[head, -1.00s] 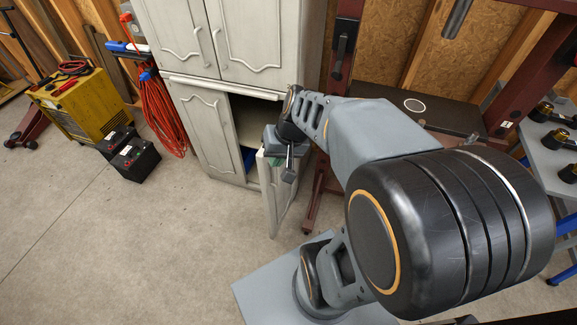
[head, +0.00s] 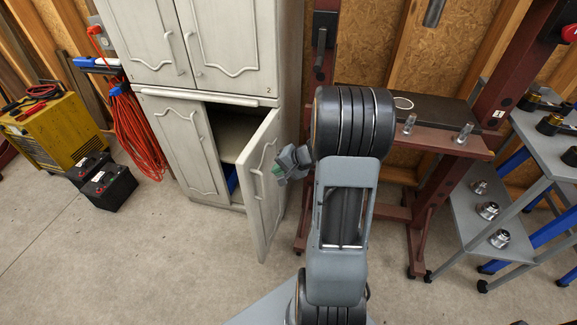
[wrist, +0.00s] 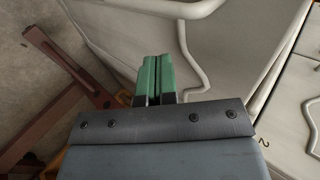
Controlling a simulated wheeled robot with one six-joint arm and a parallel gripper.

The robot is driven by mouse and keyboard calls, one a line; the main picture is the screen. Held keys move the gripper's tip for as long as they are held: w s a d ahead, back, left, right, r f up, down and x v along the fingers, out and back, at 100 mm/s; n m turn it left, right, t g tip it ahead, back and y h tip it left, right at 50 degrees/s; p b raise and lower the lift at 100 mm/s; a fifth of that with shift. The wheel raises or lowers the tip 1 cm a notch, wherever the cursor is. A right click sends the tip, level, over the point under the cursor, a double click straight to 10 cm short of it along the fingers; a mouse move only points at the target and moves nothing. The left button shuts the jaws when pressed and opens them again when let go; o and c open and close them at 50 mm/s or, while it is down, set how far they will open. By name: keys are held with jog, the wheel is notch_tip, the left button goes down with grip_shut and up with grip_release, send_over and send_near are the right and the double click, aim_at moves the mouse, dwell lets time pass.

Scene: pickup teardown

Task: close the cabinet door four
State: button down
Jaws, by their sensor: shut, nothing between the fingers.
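The white cabinet (head: 185,150) stands against the wall, and its lower right door (head: 262,190) is open, swung out toward me. Inside the opening a shelf and something blue show. My gripper (head: 279,170) is shut and empty, beside the outer face of the open door, on its right side; whether it touches is unclear. In the wrist view the green fingertips (wrist: 154,75) are together, in front of the pale open door (wrist: 220,60) with its curved moulding and handle. The lower left door (head: 185,145) and both upper doors are shut.
A dark red press frame (head: 425,215) stands right of the cabinet, close to my arm. A grey cart (head: 500,215) is farther right. Orange cable (head: 137,130), black batteries (head: 108,185) and a yellow charger (head: 45,130) are at the left. The floor before the cabinet is clear.

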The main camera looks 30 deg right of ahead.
aim_at(263, 167)
jog(key=shift+w+a+f, duration=0.3)
jog(key=shift+w+a, duration=0.5)
jog(key=shift+w, duration=0.25)
jog(key=shift+w+a+f, duration=0.25)
jog(key=shift+w+a, duration=0.55)
jog(key=shift+w, duration=0.25)
